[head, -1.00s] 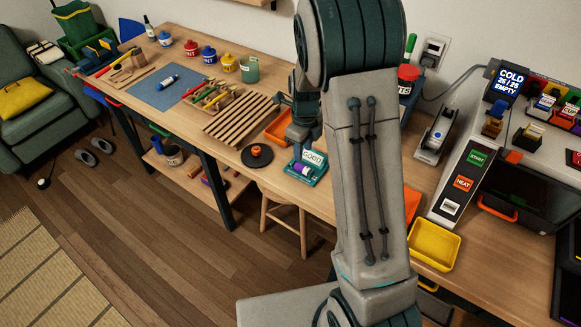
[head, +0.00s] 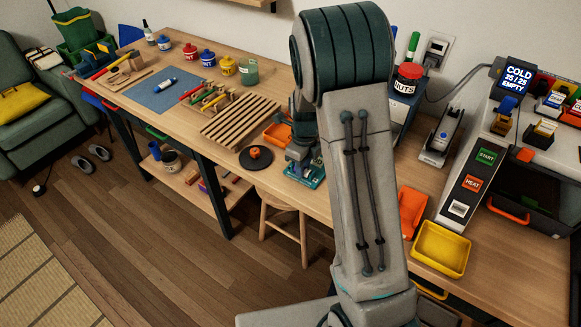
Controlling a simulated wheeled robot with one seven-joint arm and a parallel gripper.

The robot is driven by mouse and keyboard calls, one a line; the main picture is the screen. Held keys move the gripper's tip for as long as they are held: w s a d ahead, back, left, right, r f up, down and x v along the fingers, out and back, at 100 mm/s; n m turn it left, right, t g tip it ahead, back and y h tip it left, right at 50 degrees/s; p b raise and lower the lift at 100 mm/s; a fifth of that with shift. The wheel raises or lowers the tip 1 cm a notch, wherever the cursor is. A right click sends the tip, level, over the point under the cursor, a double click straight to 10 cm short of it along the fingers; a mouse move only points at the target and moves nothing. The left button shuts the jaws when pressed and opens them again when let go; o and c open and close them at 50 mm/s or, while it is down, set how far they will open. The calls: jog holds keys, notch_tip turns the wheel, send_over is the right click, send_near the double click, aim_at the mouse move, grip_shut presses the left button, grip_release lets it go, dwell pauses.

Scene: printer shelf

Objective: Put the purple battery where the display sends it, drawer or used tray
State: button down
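The teal tester (head: 318,182) sits on the bench near its front edge, beside a black round plate. My gripper (head: 302,168) is directly over the tester and covers most of it, including its display. The purple battery is hidden behind my gripper, and I cannot see whether the fingers are around it. Finger opening is too small and covered to judge. An orange tray (head: 277,137) lies behind the tester, partly hidden by my gripper. A yellow tray (head: 415,268) stands on the right bench; I cannot tell which tray is for used batteries.
A black round plate (head: 243,160) with an orange knob and a slatted wooden rack (head: 240,120) lie left of the tester. A sloped panel with buttons (head: 470,180) and a screen reading COLD 25/25 EMPTY (head: 517,78) stand right. A stool (head: 283,212) is below the bench edge.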

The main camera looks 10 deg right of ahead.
jog(key=shift+r+p, duration=2.85)
jog(key=shift+r, duration=0.75)
jog(key=shift+f, duration=0.1)
